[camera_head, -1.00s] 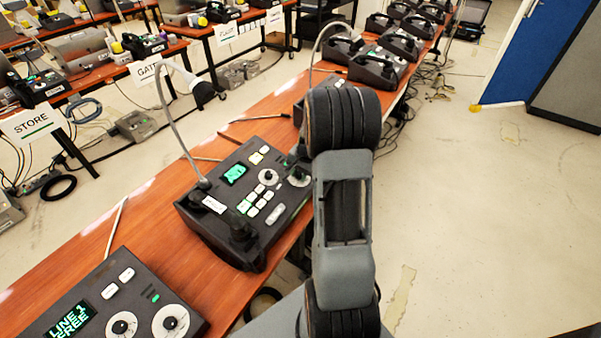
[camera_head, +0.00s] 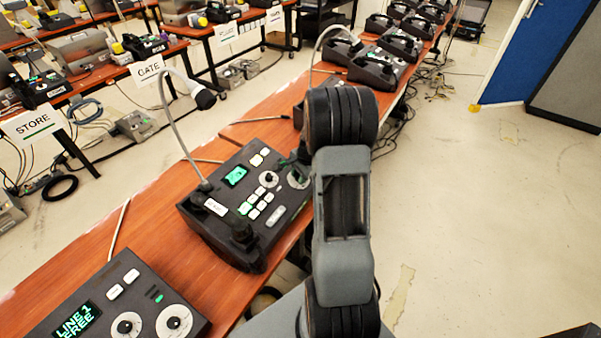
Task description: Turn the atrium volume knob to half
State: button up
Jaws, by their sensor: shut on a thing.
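A dark paging console (camera_head: 222,238) sits on the wooden bench in the middle of the view. It has a small green screen (camera_head: 235,176), several pale keys, a gooseneck microphone and two round dials. The left dial (camera_head: 268,179) is uncovered. My gripper (camera_head: 302,164) is small and dark at the console's far right corner, partly hidden by my arm. It is shut on the knob at the right dial (camera_head: 298,180), whose pale plate partly shows. The knob's pointer is hidden, and I cannot read the console's label (camera_head: 215,207).
Another console (camera_head: 112,305) reading "LINE 1 FREE" stands at the lower left. More consoles (camera_head: 373,66) stand farther along the bench (camera_head: 160,238). The microphone's gooseneck (camera_head: 176,125) rises at the console's left. Open floor (camera_head: 450,210) lies to the right.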

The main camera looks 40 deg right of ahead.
jog(key=shift+r+m+p, duration=0.1)
jog(key=shift+m+p, duration=0.6)
jog(key=shift+m, duration=1.1)
jog(key=shift+w, duration=0.1)
jog(key=o, duration=0.9)
jog(key=v, duration=1.3)
jog(key=shift+d+r, duration=0.1)
jog(key=shift+r, duration=0.2)
